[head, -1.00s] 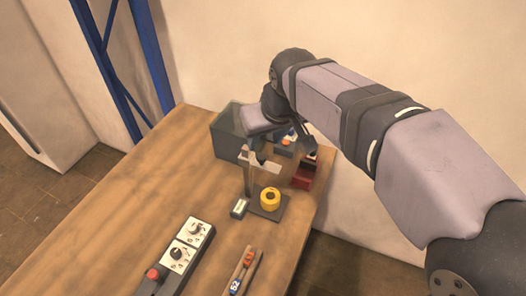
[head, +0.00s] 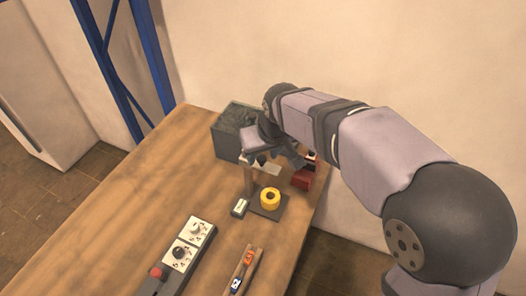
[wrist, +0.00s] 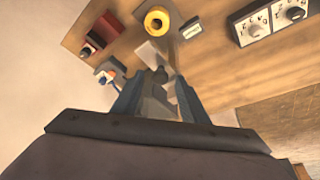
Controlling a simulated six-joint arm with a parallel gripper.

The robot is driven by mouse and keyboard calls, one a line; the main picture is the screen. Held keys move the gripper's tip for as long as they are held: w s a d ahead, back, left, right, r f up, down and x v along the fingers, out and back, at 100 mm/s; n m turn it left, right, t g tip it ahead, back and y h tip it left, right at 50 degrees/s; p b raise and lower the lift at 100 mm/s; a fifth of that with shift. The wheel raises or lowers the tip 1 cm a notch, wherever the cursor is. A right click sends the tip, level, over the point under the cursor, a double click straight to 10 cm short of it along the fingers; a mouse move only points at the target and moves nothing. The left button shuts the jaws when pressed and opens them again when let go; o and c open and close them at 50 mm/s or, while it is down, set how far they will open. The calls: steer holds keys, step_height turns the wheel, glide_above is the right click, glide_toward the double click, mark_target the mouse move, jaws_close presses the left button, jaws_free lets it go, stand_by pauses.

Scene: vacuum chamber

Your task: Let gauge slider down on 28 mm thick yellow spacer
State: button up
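The yellow spacer (head: 270,199), a ring with a dark centre hole, lies flat on the gauge's dark base plate (head: 278,213). It also shows at the top of the wrist view (wrist: 157,20). The gauge post (head: 248,181) stands upright beside it. A pale slider arm (head: 269,170) sits high on the post, clearly above the spacer. My gripper (wrist: 157,78) is over the gauge from behind, with its two fingers apart. A grey gauge part (wrist: 154,103) shows between the fingers; I cannot tell whether they touch it. My wrist hides the post's top in the head view.
A small readout (head: 240,207) lies left of the base plate. A dark grey bin (head: 228,128) and a red block (head: 302,180) stand close to the gauge. A control box (head: 187,243) and a tray with labelled pieces (head: 243,270) are nearer. The table's left is clear.

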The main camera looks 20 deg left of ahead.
steer(key=shift+f, duration=0.15)
steer(key=shift+c, duration=0.4)
steer(key=c, duration=0.7)
step_height(320, 180, down, 13)
steer(key=b, duration=0.8)
steer(key=shift+f+b, duration=0.15)
steer(key=shift+b, duration=0.25)
steer(key=o, duration=0.8)
